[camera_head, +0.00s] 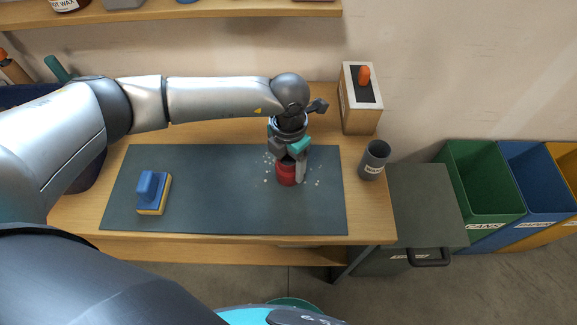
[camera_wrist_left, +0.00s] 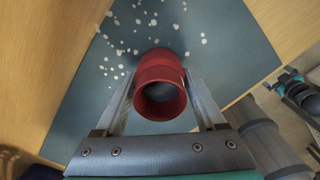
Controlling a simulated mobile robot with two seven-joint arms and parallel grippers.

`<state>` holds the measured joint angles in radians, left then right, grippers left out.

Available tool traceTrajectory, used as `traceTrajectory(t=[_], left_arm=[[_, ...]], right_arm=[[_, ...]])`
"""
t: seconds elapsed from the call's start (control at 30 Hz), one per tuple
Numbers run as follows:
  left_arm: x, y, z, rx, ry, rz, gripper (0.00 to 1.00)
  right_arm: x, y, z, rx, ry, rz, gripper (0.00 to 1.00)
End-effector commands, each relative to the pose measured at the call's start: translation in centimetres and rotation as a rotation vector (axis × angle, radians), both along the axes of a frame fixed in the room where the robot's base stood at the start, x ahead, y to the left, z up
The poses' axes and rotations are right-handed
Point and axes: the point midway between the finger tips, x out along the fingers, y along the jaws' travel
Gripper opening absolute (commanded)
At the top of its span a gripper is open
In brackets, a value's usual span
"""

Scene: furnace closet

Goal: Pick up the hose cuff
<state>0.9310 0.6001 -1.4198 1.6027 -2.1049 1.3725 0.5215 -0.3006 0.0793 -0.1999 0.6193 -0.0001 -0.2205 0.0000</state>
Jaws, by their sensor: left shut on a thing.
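The hose cuff is a red, hollow, stepped cylinder (camera_head: 287,173). In the head view it is over the right part of the dark mat (camera_head: 225,215) on the wooden bench. My left gripper (camera_head: 291,163) comes down on it from above and is shut on it. In the left wrist view the cuff (camera_wrist_left: 161,85) is between the two fingers (camera_wrist_left: 163,100), with its open end facing the camera. I cannot tell whether its far end touches the mat. My right gripper is not in view.
Pale crumbs are scattered on the mat around the cuff. A blue and yellow brush (camera_head: 153,192) lies at left. A grey cup (camera_head: 374,160) and a wooden box with an orange knob (camera_head: 360,108) stand at right. Green (camera_head: 481,180) and blue bins (camera_head: 538,175) are beyond.

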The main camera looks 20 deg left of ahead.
Motion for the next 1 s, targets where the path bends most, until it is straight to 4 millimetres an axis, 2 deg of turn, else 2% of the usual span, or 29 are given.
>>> traceTrajectory(t=[0.27,0.47,0.57,0.8,1.0], left_arm=[[0.1,0.0,0.6,-0.001,-0.003,0.0,0.0],[0.1,0.0,3.1,-0.002,-0.004,-0.001,0.0],[0.2,0.0,5.4,-0.002,-0.007,-0.001,0.0],[0.2,0.0,12.5,-0.001,-0.008,-0.001,0.0],[0.1,0.0,17.1,-0.001,-0.005,-0.001,0.0]], right_arm=[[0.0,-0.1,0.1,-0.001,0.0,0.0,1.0],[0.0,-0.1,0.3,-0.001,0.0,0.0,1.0],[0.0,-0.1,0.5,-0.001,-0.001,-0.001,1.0],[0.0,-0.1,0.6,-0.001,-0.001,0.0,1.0],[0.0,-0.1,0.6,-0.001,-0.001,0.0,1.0]])
